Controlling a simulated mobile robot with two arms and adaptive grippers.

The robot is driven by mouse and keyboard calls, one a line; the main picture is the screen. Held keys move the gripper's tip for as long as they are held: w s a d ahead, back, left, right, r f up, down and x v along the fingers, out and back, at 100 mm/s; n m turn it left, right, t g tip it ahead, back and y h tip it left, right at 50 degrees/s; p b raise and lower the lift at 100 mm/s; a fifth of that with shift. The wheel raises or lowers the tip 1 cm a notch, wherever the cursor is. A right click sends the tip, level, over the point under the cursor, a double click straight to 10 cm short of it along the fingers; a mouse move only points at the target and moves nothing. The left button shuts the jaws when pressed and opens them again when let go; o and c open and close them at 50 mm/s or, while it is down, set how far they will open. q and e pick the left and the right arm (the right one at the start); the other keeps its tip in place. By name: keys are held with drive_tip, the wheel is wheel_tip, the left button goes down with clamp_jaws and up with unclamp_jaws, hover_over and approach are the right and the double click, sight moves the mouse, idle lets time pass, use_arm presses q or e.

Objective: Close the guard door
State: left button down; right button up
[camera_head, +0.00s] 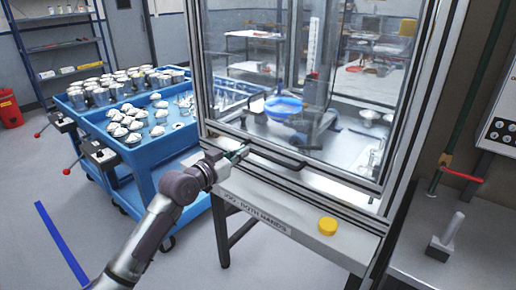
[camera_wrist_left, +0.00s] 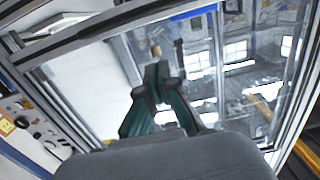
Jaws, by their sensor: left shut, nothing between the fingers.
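The guard door (camera_head: 300,85) is a clear panel in a silvery metal frame on the front of the machine. Its black bar handle (camera_head: 275,156) runs along the lower part. The door's lower edge is low, near the machine's front sill; I cannot tell whether a gap remains. My left gripper (camera_head: 240,154) is shut and empty at the left end of the handle; I cannot tell whether it touches. In the left wrist view its dark green fingers (camera_wrist_left: 157,72) come together in front of the clear panel (camera_wrist_left: 195,60). My right gripper is not in view.
A shelf under the door carries a yellow button (camera_head: 328,226) and a label about both hands. A blue cart (camera_head: 142,152) with several metal parts stands at the left. A grey bench (camera_head: 465,245) is at the right. A blue floor stripe (camera_head: 62,245) crosses open floor.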

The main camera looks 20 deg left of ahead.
use_arm(q)
drive_tip(key=w+d+f, duration=0.3)
drive_tip(key=w+f, duration=0.1)
drive_tip(key=w, duration=0.4)
drive_tip(key=shift+f, duration=0.15)
